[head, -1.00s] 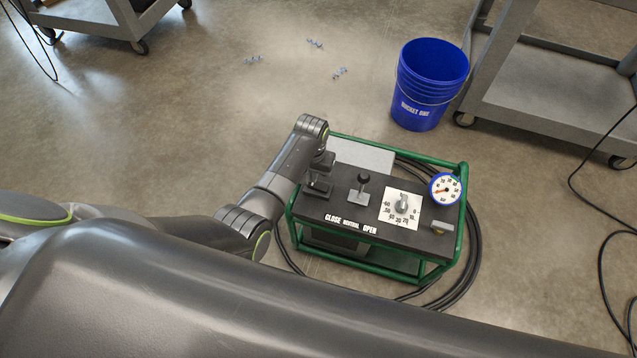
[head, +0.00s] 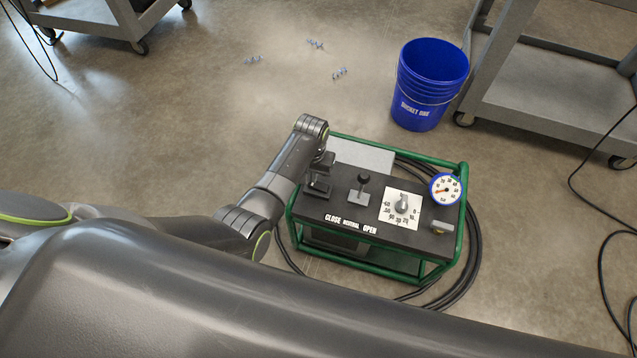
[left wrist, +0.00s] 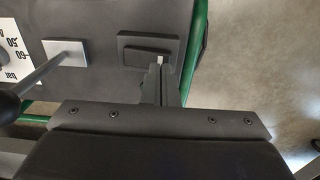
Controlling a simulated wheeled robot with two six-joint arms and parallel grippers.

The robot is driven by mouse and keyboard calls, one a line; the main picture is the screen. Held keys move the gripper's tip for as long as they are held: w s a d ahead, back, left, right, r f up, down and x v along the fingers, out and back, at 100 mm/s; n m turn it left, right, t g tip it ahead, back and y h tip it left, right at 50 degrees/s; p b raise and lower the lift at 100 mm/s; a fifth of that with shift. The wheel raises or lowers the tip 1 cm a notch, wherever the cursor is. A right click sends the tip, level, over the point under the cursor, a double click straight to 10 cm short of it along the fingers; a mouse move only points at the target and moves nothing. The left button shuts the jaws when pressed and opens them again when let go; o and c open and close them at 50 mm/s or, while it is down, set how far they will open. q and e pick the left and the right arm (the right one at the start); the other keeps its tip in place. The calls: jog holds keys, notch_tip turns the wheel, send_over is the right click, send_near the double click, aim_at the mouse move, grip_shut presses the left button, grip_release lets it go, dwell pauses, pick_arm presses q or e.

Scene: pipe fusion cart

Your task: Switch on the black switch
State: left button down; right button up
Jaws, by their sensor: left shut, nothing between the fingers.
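The black switch (left wrist: 148,50) is a dark rocker on a rectangular plate, near the edge of the panel in the left wrist view. A small white mark shows at its right end. My left gripper (left wrist: 165,72) is shut and empty, with its fingertips at the right end of the switch; I cannot tell whether they touch it. In the head view my left gripper (head: 321,181) is over the left end of the panel (head: 345,211) and largely hides the switch. My right gripper is not in view.
The panel also carries a lever (head: 361,189), a dial (head: 403,203) and a round gauge (head: 445,189), inside a green frame (head: 462,205). A black hose (head: 474,250) loops around it. A blue bucket (head: 428,85) and a grey cart (head: 545,90) stand behind.

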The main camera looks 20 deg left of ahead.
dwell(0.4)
pick_arm(q)
jog(key=shift+f+b, duration=0.65)
jog(key=shift+f, duration=0.35)
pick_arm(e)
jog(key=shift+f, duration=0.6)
pick_arm(q)
jog(key=shift+r+p, duration=0.65)
jog(key=shift+p, duration=0.1)
jog(key=shift+r+p, duration=0.7)
jog(key=shift+p, duration=0.1)
jog(key=shift+r+p, duration=0.75)
jog(key=shift+p, duration=0.1)
notch_tip(320, 180, up, 3)
jog(key=p, duration=0.3)
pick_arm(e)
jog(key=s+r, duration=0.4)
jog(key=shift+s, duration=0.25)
